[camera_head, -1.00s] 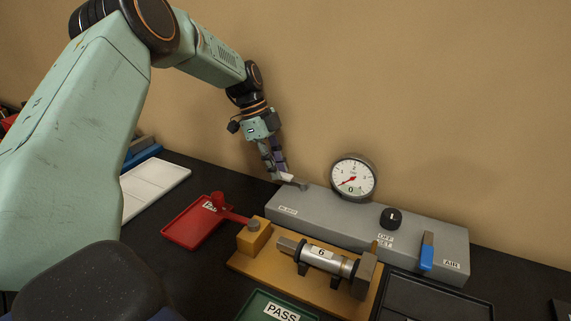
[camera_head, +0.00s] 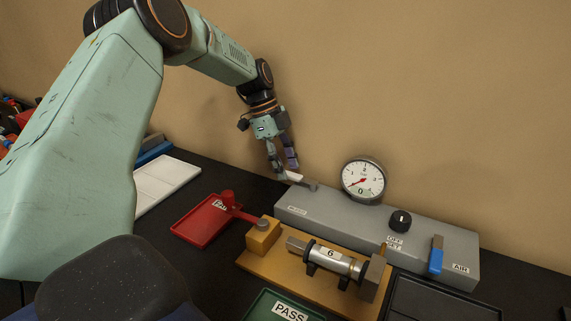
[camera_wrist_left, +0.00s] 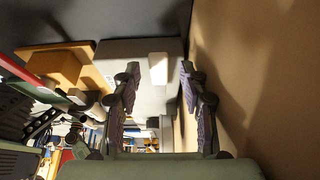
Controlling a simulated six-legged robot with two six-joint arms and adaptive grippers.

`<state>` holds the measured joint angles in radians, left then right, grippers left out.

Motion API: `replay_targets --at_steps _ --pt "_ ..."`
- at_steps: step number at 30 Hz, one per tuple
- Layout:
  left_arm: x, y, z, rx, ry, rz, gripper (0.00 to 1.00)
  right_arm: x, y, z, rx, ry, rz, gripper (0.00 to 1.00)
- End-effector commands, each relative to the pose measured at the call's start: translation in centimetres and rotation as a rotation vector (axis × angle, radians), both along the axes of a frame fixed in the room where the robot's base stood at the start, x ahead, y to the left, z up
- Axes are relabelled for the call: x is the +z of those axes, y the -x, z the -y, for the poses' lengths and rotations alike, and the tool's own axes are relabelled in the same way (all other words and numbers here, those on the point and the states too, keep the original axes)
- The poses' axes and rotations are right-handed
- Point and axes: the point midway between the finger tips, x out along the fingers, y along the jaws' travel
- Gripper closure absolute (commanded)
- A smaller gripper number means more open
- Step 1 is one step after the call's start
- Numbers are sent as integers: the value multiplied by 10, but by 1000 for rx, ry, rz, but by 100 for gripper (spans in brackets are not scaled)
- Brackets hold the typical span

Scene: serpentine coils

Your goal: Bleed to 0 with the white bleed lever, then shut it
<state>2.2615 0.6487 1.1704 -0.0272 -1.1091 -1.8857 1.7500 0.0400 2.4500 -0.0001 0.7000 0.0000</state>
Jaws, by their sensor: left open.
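The white bleed lever (camera_head: 294,176) is at the back left end of the grey air box (camera_head: 345,218). My left gripper (camera_head: 284,171) is open just above and around the lever, with nothing held. In the left wrist view the lever (camera_wrist_left: 158,68) shows between the two spread fingers (camera_wrist_left: 159,75); I cannot tell whether either touches it. The round gauge (camera_head: 363,179) stands on the box; its red needle points to the lower left and the label below reads 0. My right gripper is not in view.
A black knob (camera_head: 400,221) and a blue-handled AIR lever (camera_head: 436,257) are on the box. In front are a wooden fixture (camera_head: 262,265) with a metal cylinder marked 6 (camera_head: 333,260), a red tray (camera_head: 187,232) and a green PASS tray (camera_head: 262,306). The wall is close behind.

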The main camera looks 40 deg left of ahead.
Motion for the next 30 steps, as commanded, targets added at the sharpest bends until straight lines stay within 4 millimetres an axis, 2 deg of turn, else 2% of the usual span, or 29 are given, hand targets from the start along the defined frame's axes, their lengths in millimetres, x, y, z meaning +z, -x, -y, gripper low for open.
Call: replay_targets --at_steps 7,10,21,25,30 --pt "0 1 1 -1 2 -4 57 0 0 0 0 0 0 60" --pt "8 0 1 0 1 -2 57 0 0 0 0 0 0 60" --pt "74 0 1 1 0 0 57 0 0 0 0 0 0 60" --pt "90 0 1 0 0 -1 57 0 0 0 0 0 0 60" --pt "99 0 1 0 0 -2 57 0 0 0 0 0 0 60"
